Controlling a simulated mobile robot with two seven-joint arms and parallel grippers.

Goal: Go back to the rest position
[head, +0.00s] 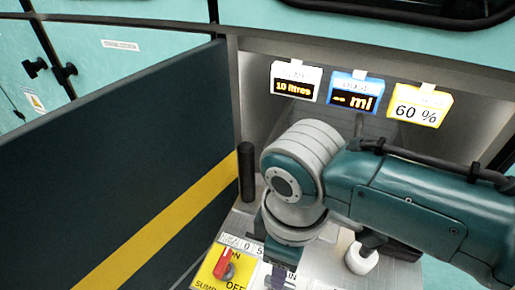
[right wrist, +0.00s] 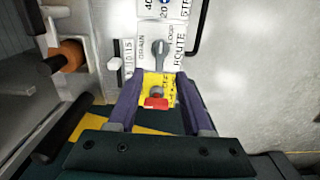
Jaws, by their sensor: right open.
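My right arm comes in from the right in the head view and bends down over the panel. Its gripper is mostly hidden there behind my own wrist. In the right wrist view my right gripper (right wrist: 160,78) is open, with its two purple fingers apart. A red knob (right wrist: 156,102) on a yellow plate shows between the fingers; I cannot tell how far below them it is. The red knob (head: 224,264) also shows in the head view on the yellow plate marked OFF (head: 211,273). My left gripper is not in view.
A grey lever (right wrist: 160,57) stands on the ROUTE plate. A dark post (head: 246,172) rises left of my arm. Three displays (head: 297,87) (head: 356,101) (head: 419,109) line the back. A dark wall with a yellow stripe (head: 150,225) bounds the left. A white-tipped knob (head: 361,261) is below my forearm.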

